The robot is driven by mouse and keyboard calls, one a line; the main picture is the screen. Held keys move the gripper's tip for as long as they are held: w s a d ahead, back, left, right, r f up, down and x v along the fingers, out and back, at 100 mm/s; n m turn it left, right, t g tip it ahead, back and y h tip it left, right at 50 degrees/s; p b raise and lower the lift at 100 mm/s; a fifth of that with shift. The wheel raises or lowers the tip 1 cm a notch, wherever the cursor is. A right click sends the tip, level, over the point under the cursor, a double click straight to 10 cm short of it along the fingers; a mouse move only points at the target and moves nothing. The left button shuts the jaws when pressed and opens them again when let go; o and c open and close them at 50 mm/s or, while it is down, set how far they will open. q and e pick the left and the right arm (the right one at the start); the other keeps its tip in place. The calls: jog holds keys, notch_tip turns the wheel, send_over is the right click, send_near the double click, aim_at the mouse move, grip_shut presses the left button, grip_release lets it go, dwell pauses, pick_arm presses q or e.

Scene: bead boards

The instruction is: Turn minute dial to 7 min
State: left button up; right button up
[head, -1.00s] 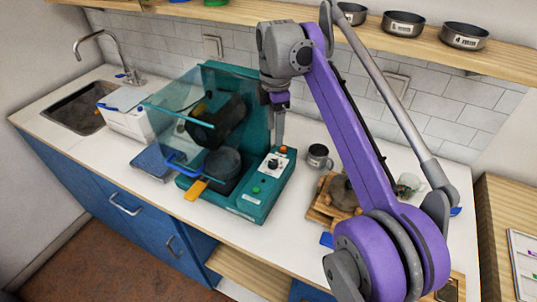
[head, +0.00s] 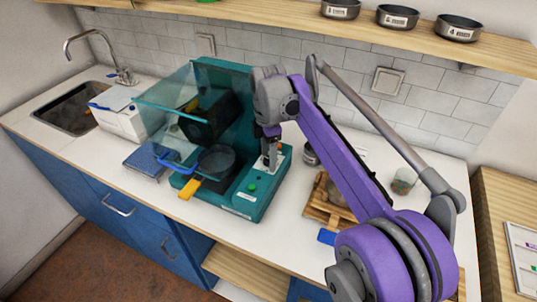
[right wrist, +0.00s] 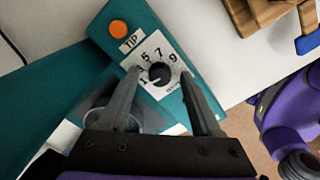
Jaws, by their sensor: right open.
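The minute dial (right wrist: 158,73) is a black round knob on a white plate marked 1, 5, 7, 9 on the teal machine (head: 240,205); I cannot tell clearly which number its pointer faces. My right gripper (right wrist: 160,75) is open above the panel, with one finger on either side of the dial in the right wrist view; contact is not clear. In the head view the right gripper (head: 270,163) comes down over the control panel and hides the dial. My left gripper is not in view.
An orange button (right wrist: 118,28) by a TIP label sits beside the dial, and a green button (head: 252,187) is on the same panel. A clear hood (head: 165,95) is raised over a dark pan (head: 217,160). A wooden rack (head: 322,208) stands to the right.

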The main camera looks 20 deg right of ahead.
grip_shut()
jog(key=shift+m, duration=0.3)
jog(key=m+p, duration=0.2)
jog(key=m, duration=0.2)
jog(key=shift+r+m, duration=0.1)
jog(key=shift+m, duration=0.2)
jog(key=m+p, duration=0.1)
jog(key=m, duration=0.5)
jog(key=shift+p, duration=0.4)
jog(key=m+p, duration=0.1)
jog(key=m, duration=0.5)
jog(key=shift+m, duration=0.3)
jog(key=m, duration=0.6)
jog(key=shift+p, duration=0.35)
